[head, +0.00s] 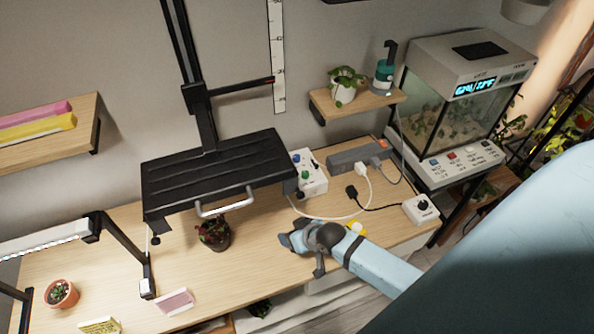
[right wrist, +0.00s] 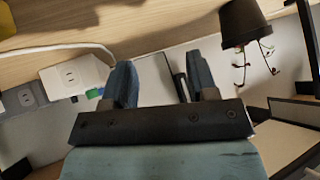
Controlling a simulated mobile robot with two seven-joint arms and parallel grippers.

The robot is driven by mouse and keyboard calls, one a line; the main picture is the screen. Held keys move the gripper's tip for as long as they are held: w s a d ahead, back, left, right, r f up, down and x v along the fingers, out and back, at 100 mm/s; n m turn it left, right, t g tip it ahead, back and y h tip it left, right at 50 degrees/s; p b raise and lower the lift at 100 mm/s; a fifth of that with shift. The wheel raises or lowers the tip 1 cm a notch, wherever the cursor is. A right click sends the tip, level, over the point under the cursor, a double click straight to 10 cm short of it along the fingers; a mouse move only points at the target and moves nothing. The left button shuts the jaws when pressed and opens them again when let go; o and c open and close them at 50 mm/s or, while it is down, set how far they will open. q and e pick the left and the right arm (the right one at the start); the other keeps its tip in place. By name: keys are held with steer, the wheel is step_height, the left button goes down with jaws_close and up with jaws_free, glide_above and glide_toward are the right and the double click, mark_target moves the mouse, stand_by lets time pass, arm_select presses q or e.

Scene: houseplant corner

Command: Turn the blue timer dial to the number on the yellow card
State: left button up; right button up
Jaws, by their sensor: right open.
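I cannot tell the dial's setting. A yellow card (head: 100,326) lies at the front left edge, partly cut off, its writing too small to read. My right gripper (head: 292,242) is over the bench in front of the box, open and empty, apart from the knobs. In the right wrist view, its two blue fingers (right wrist: 157,84) are spread. My left gripper is out of view.
A potted plant (head: 214,234) stands left of my right gripper, under the black platform (head: 225,170). A power strip (head: 358,153), cables and a white box with a black dial (head: 421,208) lie to the right. A pink card (head: 174,301) is at front left.

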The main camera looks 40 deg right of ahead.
steer(key=shift+s+a+r+n, duration=0.1)
steer(key=shift+s+a, duration=0.15)
steer(key=shift+s, duration=0.35)
steer(key=shift+s+a+r+n, duration=0.1)
steer(key=shift+s+a, duration=0.2)
steer(key=shift+s, duration=0.3)
steer(key=shift+s+a+r+n, duration=0.1)
steer(key=shift+s+a, duration=0.15)
steer(key=shift+s, duration=0.35)
steer(key=shift+f, duration=0.1)
